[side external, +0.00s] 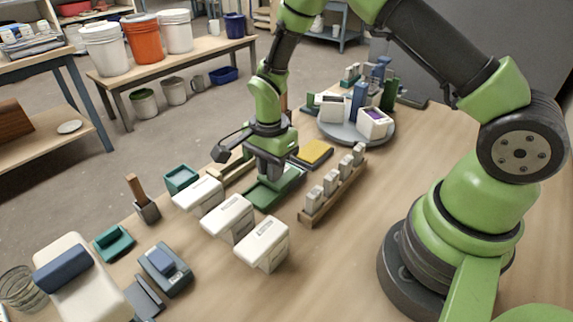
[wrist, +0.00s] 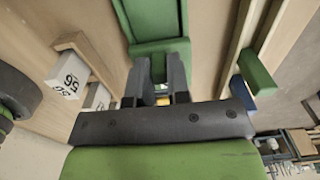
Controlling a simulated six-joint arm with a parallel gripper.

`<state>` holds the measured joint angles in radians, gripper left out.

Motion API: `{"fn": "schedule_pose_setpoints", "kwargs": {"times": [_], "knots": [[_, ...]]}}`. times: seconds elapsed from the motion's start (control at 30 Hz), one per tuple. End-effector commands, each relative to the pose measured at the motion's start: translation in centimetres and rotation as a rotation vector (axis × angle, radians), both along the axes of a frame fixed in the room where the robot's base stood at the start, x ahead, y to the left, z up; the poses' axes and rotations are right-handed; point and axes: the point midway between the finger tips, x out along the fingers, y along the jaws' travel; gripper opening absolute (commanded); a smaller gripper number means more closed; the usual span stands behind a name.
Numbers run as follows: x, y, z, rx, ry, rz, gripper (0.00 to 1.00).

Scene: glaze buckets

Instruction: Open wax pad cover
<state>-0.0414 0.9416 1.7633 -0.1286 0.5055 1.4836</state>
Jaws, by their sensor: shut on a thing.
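The green wax pad cover (side external: 264,195) lies low on the wooden table below my gripper (side external: 270,176). In the wrist view the green cover (wrist: 153,22) runs up from the fingertips, with a raised green edge across its near end. My gripper (wrist: 158,70) is shut on a narrow green part of the cover at that end. The fingers hide much of the gripped part. I cannot tell how far the cover is raised, and any wax under it is hidden.
Several white blocks (side external: 228,213) stand in front. A wooden rack (side external: 334,192) with pale stamps is to the right. Bare table lies right of the rack.

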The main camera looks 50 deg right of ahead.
Motion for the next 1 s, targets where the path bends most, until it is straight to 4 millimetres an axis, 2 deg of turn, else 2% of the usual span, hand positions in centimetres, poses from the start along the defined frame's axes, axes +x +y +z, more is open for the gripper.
{"fn": "schedule_pose_setpoints", "kwargs": {"times": [0.53, 0.97, 1.0], "knots": [[0.0, 4.0, 0.1, 0.001, -0.001, 0.002, 0.0], [0.0, 4.4, 0.1, 0.001, -0.001, -0.001, 0.0], [0.0, 4.4, 0.1, 0.001, -0.001, -0.001, 0.21]]}}
